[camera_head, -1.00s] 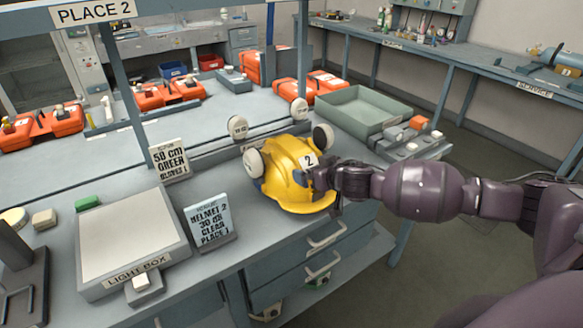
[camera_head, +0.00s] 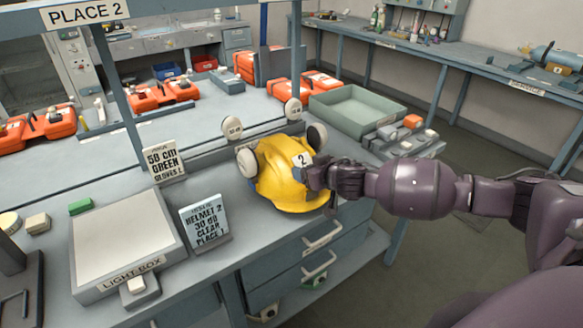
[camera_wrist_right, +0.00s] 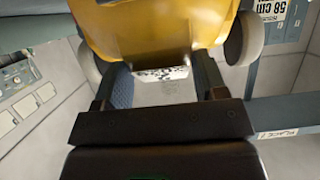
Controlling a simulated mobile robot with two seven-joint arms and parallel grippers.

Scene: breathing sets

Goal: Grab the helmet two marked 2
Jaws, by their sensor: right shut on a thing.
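The yellow helmet (camera_head: 280,182) with a white label marked 2 and round pale ear cups is at the bench's front edge. My right gripper (camera_head: 312,178) is shut on its near right side, by the label. In the right wrist view the helmet (camera_wrist_right: 150,25) fills the top, with its label seen edge-on between the fingers of my right gripper (camera_wrist_right: 158,85). I cannot tell whether the helmet touches the bench. My left gripper is not in view.
A card reading HELMET 2, 30 dB, CLEAR, PLACE 1 (camera_head: 204,220) stands left of the helmet, beside the light box (camera_head: 125,235). A card for green gloves (camera_head: 164,160) stands behind. A green tray (camera_head: 345,112) is back right. Drawers (camera_head: 300,255) lie below.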

